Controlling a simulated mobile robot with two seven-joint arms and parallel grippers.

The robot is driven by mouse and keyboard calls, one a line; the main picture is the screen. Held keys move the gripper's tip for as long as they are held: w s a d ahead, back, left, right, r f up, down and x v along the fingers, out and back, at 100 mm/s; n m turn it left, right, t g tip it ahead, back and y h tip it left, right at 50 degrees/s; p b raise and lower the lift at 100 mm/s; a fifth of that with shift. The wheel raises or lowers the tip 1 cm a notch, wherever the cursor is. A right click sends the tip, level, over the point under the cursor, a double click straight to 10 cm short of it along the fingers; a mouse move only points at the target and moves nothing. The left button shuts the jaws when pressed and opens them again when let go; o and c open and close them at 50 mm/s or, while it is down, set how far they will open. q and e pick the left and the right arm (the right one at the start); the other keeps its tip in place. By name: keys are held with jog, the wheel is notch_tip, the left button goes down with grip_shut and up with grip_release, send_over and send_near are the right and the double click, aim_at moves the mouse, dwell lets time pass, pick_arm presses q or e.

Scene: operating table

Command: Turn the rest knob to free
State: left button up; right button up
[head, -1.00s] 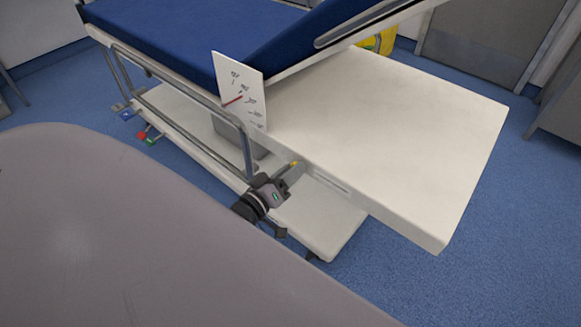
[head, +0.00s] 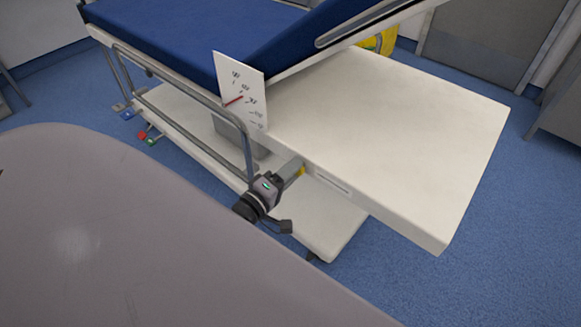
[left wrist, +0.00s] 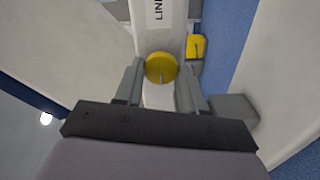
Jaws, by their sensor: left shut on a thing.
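A round yellow knob (left wrist: 161,68) with a short dark mark on its face sits between the two fingers of my left gripper (left wrist: 159,85) in the left wrist view. The fingers are shut on its sides. In the head view my left gripper (head: 293,170) is at the near side edge of the white bed section, and only a bit of yellow (head: 301,171) shows beside it. A second yellow part (left wrist: 197,46) with a dark line stands right of the gripped knob. The label (left wrist: 156,10) above is cut off, so I cannot read which knob is which. My right gripper is not in view.
The operating table has a blue mattress (head: 170,35), a raised backrest (head: 310,35) and a metal side rail (head: 185,92). A white angle dial (head: 240,92) with a red pointer stands left of my gripper. Coloured pedals (head: 143,134) are low at the left.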

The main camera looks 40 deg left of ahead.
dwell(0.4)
pick_arm(q)
jog(key=o, duration=1.1)
jog(key=shift+c, duration=0.2)
jog(key=s, duration=0.7)
jog(key=shift+a+p, duration=0.25)
jog(key=shift+p, duration=0.15)
jog(key=shift+s, duration=0.1)
jog(key=s+d+f+m+g+h, duration=0.1)
jog(key=s+d+f+m+g, duration=0.1)
jog(key=s+d+m+g, duration=0.35)
jog(key=s+d+f+m+g+h, duration=0.1)
jog(key=s+d+f+m+g, duration=0.15)
jog(key=d+m, duration=0.6)
jog(key=s+a+r+m+y+p, duration=0.1)
jog(key=s+a+r+m+p, duration=0.1)
jog(key=r+p, duration=0.8)
jog(key=a+m+p, duration=0.1)
jog(key=p, duration=0.2)
jog(key=shift+a+r, duration=0.2)
jog(key=shift+r, duration=0.1)
